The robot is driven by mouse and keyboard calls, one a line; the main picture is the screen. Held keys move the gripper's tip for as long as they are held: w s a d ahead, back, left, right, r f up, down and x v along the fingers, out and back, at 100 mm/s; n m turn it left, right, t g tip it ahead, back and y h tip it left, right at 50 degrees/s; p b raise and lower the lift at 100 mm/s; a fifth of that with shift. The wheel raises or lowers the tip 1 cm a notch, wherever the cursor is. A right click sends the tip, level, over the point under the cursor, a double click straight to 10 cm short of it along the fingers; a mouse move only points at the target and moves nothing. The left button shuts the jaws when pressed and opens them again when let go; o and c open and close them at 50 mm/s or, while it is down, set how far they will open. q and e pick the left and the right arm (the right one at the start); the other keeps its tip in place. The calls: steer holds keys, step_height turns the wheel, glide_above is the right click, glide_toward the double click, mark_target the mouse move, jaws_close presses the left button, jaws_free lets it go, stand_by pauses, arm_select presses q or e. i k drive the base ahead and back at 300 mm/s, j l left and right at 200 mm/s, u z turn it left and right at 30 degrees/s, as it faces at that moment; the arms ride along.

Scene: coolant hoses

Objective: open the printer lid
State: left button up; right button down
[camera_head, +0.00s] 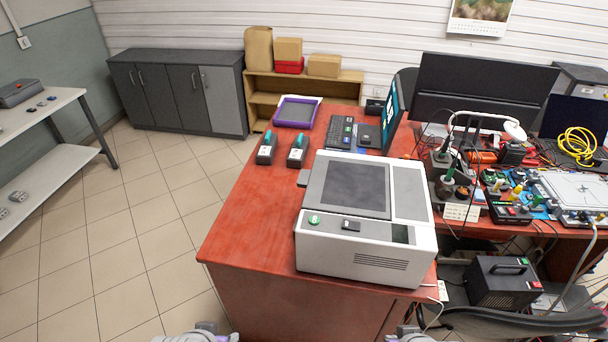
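The white printer (368,262) stands on the red-brown desk, near its front edge. Its lid (355,187), a dark grey panel in a light frame, lies flat and closed on top. A small grey tab (303,178) sticks out at the lid's left side. A green round button (314,220) and a small dark part (351,225) sit on the front top edge. Only the tips of my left gripper (205,334) and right gripper (410,336) show at the bottom edge, well apart from the printer. Their fingers are too cut off to read.
The desk (235,235) is clear left of the printer. Two dark handheld devices (267,148) (298,150), a purple-framed tray (296,112) and a laptop (388,118) stand behind. Tools and cables crowd the right-hand desk.

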mark_target(344, 186)
steer(key=i+j+z, duration=0.1)
steer(key=j+z, duration=0.3)
steer(key=j, duration=0.35)
steer(key=j+z, duration=0.45)
steer(key=j, duration=0.3)
steer(key=i+j+u, duration=0.1)
steer(key=j, duration=0.3)
steer(key=i+j+u, duration=0.1)
steer(key=j, duration=0.35)
steer(key=i+j, duration=0.15)
steer(key=j, duration=0.25)
steer(key=i+j+u, duration=0.15)
steer(key=j, duration=0.25)
